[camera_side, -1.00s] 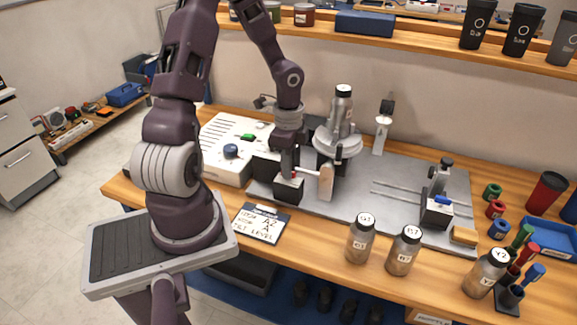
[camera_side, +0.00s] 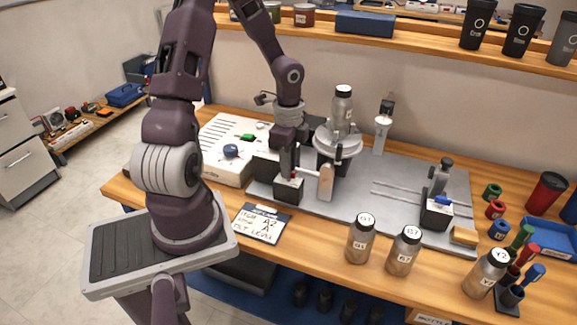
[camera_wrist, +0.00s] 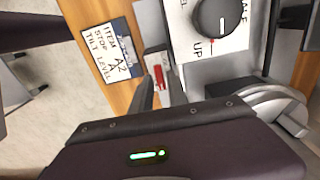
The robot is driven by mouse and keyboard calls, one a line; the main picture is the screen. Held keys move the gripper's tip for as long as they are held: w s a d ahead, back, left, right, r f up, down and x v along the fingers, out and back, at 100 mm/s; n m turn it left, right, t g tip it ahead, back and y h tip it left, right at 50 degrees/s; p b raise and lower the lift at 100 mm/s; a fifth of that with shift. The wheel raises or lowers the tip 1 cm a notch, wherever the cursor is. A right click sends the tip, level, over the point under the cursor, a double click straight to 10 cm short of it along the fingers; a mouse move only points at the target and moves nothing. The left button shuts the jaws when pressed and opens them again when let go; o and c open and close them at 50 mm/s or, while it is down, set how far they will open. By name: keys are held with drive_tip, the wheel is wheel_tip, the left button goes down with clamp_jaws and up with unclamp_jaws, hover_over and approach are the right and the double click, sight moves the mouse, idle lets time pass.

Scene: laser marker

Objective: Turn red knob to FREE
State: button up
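The red knob (camera_side: 293,175) sits on top of a small dark block with a pale front, left of the round fixture. My gripper (camera_side: 288,168) points down over it from above. In the wrist view, the red knob (camera_wrist: 158,77) shows as a narrow red bar between the two fingertips of my gripper (camera_wrist: 158,84). The fingers stand close on either side of it. I cannot tell whether they press on it. A FREE mark is not readable in either view.
A black dial (camera_wrist: 214,15) on a white plate marked UP is close beside the fingers. The round fixture (camera_side: 338,143) carries a bottle (camera_side: 342,102). A written card (camera_side: 257,224) lies in front. Several bottles stand at the front right; the grey plate's middle is mostly clear.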

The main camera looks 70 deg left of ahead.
wheel_tip(320, 180, up, 6)
drive_tip(key=shift+r, duration=0.2)
wheel_tip(320, 180, up, 7)
idle(0.6)
drive_tip(key=s+d+r+n+t, duration=0.2)
drive_tip(key=s+d+r+n, duration=0.2)
drive_tip(key=d, duration=0.5)
drive_tip(key=s+d+r+n+t, duration=0.3)
drive_tip(key=s+d+r+n, duration=0.2)
drive_tip(key=d, duration=0.5)
drive_tip(key=shift+s+d+t, duration=0.15)
drive_tip(key=shift+s+t, duration=0.15)
drive_tip(key=shift+s, duration=0.85)
